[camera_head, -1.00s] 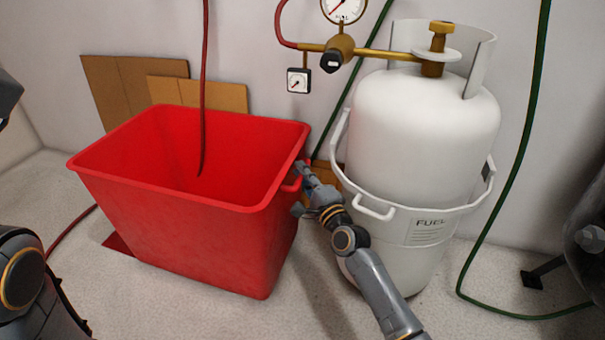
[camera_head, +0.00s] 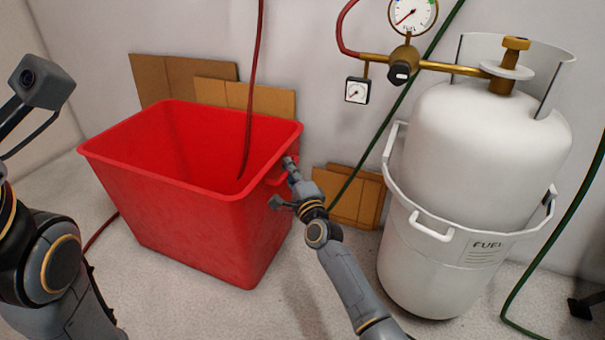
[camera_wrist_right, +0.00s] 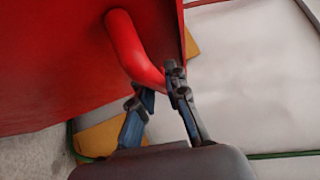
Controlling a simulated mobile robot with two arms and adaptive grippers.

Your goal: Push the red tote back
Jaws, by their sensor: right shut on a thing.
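The red tote (camera_head: 185,225) stands upright on the floor at the left of the head view, its open top facing up. My right gripper (camera_head: 283,182) is at the tote's right end. In the right wrist view my right gripper (camera_wrist_right: 160,83) is shut on the tote's red handle (camera_wrist_right: 130,45), one finger on each side of the bar. The tote's far underside and back wall are hidden. My left arm shows at the left edge of the head view, but its fingers do not show.
A white fuel cylinder (camera_head: 490,150) stands in a white holder (camera_head: 425,275) to the right. Green hoses run along the wall.

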